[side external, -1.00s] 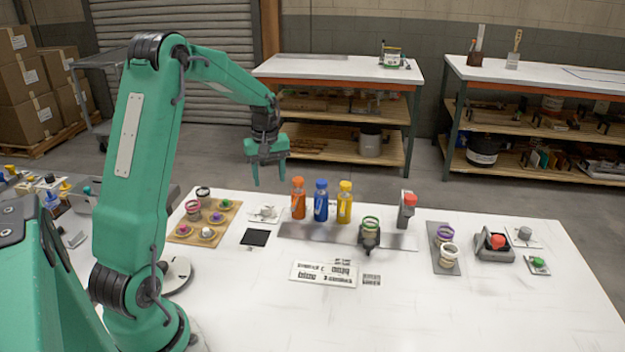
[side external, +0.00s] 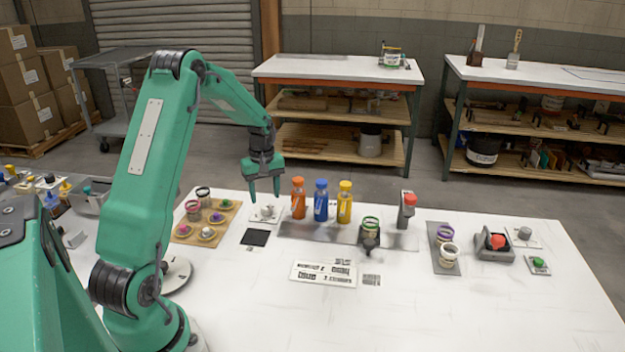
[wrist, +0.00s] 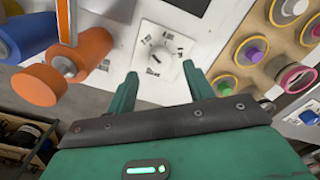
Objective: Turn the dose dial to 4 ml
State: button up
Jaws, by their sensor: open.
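The dose dial (wrist: 161,60) is a white knob on a white plate with dark marks around it, seen between and beyond my fingertips in the wrist view. Its setting is too small to read. In the side view the dial (side external: 266,212) sits on the table left of the orange bottle. My gripper (side external: 265,198) hangs above the dial, fingers pointing down, open and empty. In the wrist view the open fingers of my gripper (wrist: 160,78) stand apart on either side of the knob's near side, not visibly touching it.
Orange (side external: 298,200), blue (side external: 321,202) and yellow (side external: 344,204) bottles stand just right of the dial. A wooden board (side external: 184,238) with several small cups lies to its left. A black pad (side external: 255,237) lies in front.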

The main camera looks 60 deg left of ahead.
aim_at(266, 206)
jog(key=shift+f, duration=1.95)
jog(key=c, duration=1)
jog(key=shift+m, duration=0.4)
jog(key=shift+o, duration=0.2)
jog(key=m, duration=1.1)
